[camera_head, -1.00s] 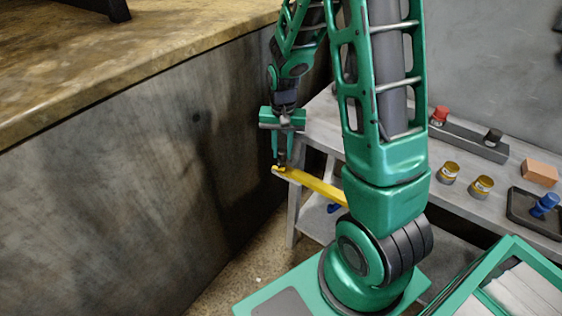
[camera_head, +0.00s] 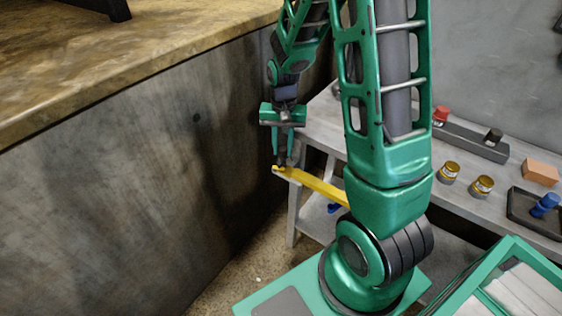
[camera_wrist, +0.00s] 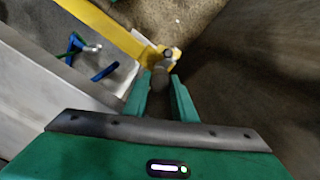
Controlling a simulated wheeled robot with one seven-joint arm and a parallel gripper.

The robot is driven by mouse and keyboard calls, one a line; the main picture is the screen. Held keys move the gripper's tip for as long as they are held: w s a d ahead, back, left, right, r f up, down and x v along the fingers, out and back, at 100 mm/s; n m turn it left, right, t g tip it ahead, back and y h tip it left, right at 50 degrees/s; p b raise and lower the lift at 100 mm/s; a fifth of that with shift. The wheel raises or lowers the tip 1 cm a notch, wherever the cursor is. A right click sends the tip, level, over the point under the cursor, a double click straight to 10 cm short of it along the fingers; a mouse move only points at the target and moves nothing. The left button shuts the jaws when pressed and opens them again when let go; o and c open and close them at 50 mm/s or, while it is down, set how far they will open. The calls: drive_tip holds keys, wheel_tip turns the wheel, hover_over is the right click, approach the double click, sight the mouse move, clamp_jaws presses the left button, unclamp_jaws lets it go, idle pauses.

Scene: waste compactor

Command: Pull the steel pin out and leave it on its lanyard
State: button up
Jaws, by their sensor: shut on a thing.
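My gripper (camera_head: 281,158) points down at the near end of a yellow bar (camera_head: 318,187), beside the grey bench. In the wrist view its two fingers (camera_wrist: 161,90) close around a small grey, rounded piece (camera_wrist: 160,72), which looks like the steel pin's head. I cannot make out the lanyard for certain.
A large grey wall (camera_head: 150,170) rises close to the left of my gripper. Blue parts (camera_wrist: 103,72) lie below the bar.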

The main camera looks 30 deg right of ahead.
drive_tip(key=shift+r, duration=3.7)
drive_tip(key=shift+r, duration=0.15)
wheel_tip(320, 180, up, 7)
idle(0.6)
idle(0.4)
drive_tip(key=s+d, duration=0.1)
drive_tip(key=d, duration=1.2)
drive_tip(key=shift+s, duration=0.15)
idle(2.5)
